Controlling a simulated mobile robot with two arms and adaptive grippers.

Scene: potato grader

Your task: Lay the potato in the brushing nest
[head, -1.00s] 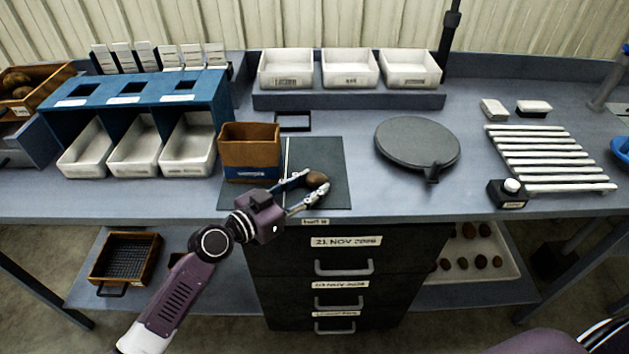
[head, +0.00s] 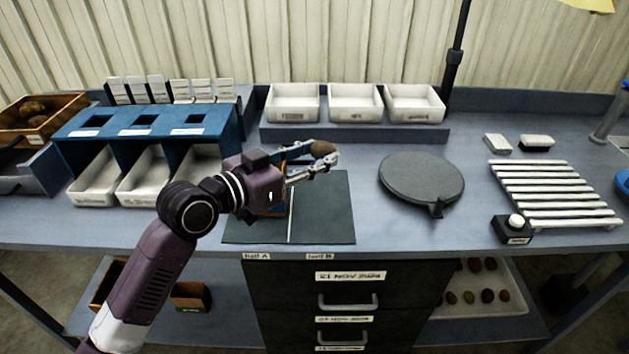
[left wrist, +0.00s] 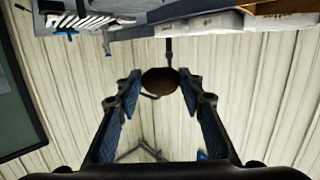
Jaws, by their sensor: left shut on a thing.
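My left gripper (head: 324,157) is shut on a brown potato (head: 323,148) and holds it raised above the back of the dark mat (head: 325,205). In the left wrist view the potato (left wrist: 160,81) sits between the two fingertips (left wrist: 160,88). I cannot tell for sure which fixture is the brushing nest; a rack of white parallel bars (head: 545,190) lies empty on the right of the bench. My right gripper is not in view.
A round grey plate (head: 421,178) stands right of the mat, with a black box with a white knob (head: 513,229) beyond it. White trays (head: 354,103) line the back shelf. A blue stand (head: 140,128) with white bins is at left. My arm largely hides a brown box.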

